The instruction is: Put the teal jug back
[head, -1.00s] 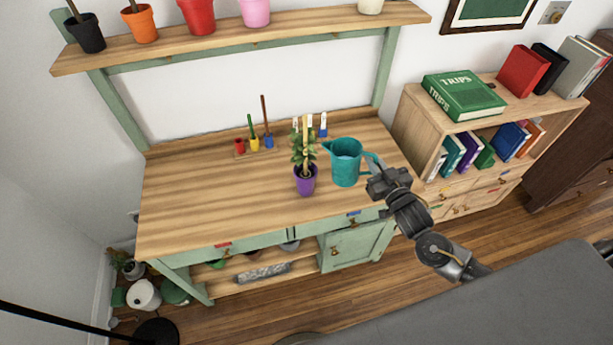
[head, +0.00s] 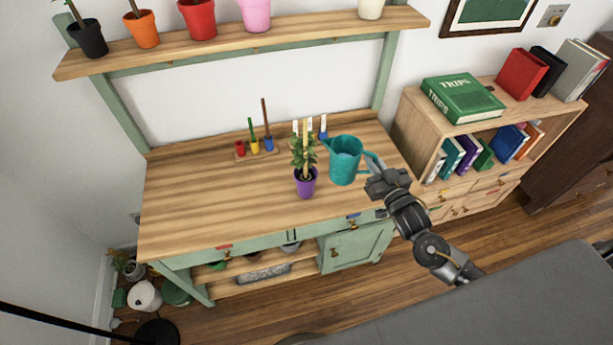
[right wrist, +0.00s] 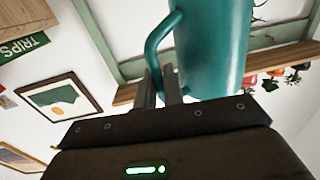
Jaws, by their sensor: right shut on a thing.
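The teal jug (head: 345,162) is upright at the right part of the wooden workbench (head: 215,205); I cannot tell whether its base touches the top. My right gripper (head: 374,180) is at the jug's right side, shut on its handle. In the right wrist view the jug (right wrist: 212,50) rises above the gripper (right wrist: 162,88), whose fingers are around the lower handle. My left gripper is not in view.
A purple pot with a plant (head: 305,182) stands just left of the jug. A holder with coloured tools (head: 256,148) is at the back. A shelf (head: 240,42) with pots runs above. A bookcase (head: 410,110) stands to the right. The bench's left half is clear.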

